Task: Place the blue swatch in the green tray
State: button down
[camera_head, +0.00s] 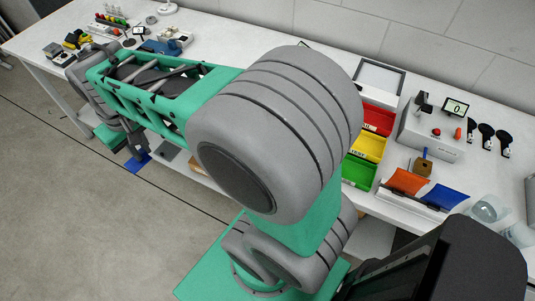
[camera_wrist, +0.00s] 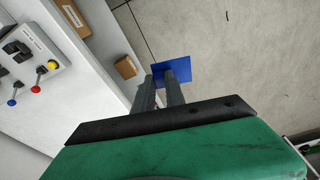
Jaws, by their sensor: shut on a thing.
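My gripper (camera_wrist: 164,80) is shut on a blue swatch (camera_wrist: 176,68), a thin flat piece held at the fingertips. The swatch also shows in the head view (camera_head: 137,163) at the left, in front of the long table's edge and above the floor. The green tray (camera_head: 359,173) is right of centre in the head view, the nearest of a column of coloured trays. My arm stretches left, well away from it, and hides part of the table between. The green tray is not in the wrist view.
A yellow tray (camera_head: 369,147) and a red tray (camera_head: 379,119) stand behind the green one. An orange panel (camera_head: 406,181) and another blue panel (camera_head: 442,193) lie on a stand to the right. A brown box (camera_wrist: 126,67) is near the held swatch.

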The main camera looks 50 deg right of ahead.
aim_at(346, 171)
jog(key=u, duration=0.8)
jog(key=i, duration=1.05)
jog(key=z, duration=2.1)
